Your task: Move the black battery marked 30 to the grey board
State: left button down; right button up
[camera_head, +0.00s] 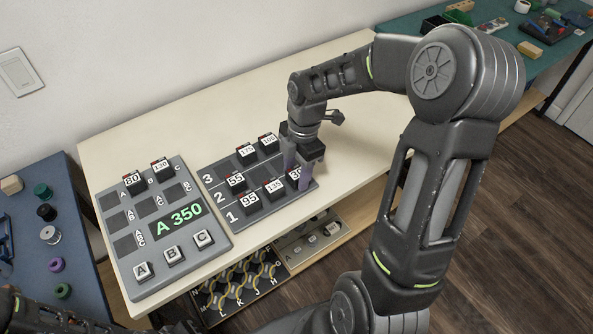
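The black battery with a partly hidden label starting with 3 (294,178) stands at the right end of row 1 on the dark numbered board (222,178). My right gripper (297,178) points down over it, with one finger on its far side and one on its near side. The fingers look apart, and the battery is partly hidden between them. The grey board (133,272) lies to the left, with a green "A 350" display. Batteries marked 80 (133,182) and 120 (162,170) stand in its top slots; other dark slots are empty. My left gripper is not clearly visible.
Other batteries on the dark board include 95 (250,201), 135 (274,189), 55 (236,183), 175 (247,152) and 105 (268,142). White buttons A, B, C (172,256) line the grey board's front. The cream table (190,112) is clear behind the boards.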

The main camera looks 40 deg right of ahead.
jog(key=o, duration=0.3)
jog(key=shift+d+r, duration=0.25)
jog(key=shift+r, duration=1.7)
jog(key=shift+d+r, duration=0.2)
jog(key=shift+r, duration=1.75)
